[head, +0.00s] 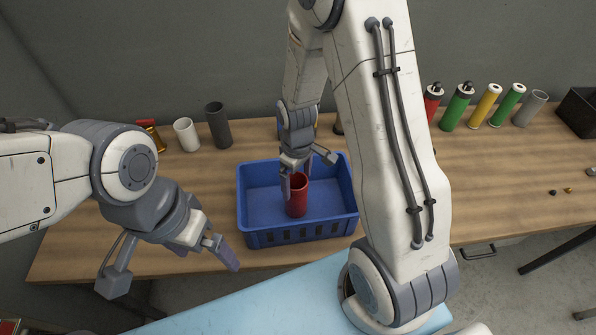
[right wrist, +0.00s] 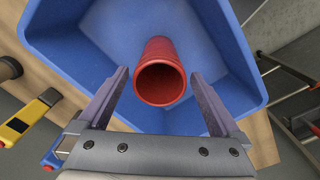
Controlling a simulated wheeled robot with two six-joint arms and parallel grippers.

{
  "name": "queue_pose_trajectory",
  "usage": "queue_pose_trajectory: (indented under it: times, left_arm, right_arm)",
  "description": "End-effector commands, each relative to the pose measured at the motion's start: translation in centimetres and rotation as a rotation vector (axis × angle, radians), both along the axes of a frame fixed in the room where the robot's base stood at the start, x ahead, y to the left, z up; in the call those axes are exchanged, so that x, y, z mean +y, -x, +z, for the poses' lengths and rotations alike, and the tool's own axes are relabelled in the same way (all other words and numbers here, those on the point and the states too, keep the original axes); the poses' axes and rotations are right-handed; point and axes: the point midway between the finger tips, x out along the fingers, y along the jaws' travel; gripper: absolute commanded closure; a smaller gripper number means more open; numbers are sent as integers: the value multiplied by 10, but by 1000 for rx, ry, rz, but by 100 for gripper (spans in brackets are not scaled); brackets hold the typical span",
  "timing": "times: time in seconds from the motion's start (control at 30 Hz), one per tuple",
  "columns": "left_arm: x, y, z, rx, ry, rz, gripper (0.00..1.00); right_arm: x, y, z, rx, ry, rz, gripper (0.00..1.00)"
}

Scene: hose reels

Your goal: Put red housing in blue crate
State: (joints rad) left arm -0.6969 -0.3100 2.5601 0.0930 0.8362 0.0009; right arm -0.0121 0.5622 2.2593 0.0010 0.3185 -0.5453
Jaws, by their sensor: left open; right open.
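The red housing (head: 297,196) is a hollow red cylinder standing in the blue crate (head: 275,238) in the head view. In the right wrist view, the red housing (right wrist: 160,75) shows its open end toward the camera, with the blue crate (right wrist: 85,50) around it. My right gripper (head: 297,178) is over the crate at the housing's upper end. Its fingers (right wrist: 162,95) are spread on both sides of the housing, with gaps visible. My left gripper (head: 208,255) is open and empty, left of the crate near the table's front edge.
White (head: 187,134) and dark grey (head: 218,126) cylinders stand at the back left. Red, green, yellow (head: 484,105) and grey cylinders stand at the back right, beside a black bin (head: 580,112). The wooden table (head: 500,180) is largely clear on the right.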

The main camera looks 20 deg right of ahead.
Motion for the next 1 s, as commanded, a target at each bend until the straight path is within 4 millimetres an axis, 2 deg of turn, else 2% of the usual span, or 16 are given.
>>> queue_pose_trajectory:
  times: [0.1,0.3,1.0]
  left_arm:
    - [0,0,-6,0,0,1,0]
    - [0,0,-9,0,0,2,0]
    - [0,0,-8,1,-1,1,0]
  right_arm:
    - [0,-1,20,-4,0,0,0]
    - [0,-1,42,-2,0,-1,0]
    - [1,1,48,1,-1,1,0]
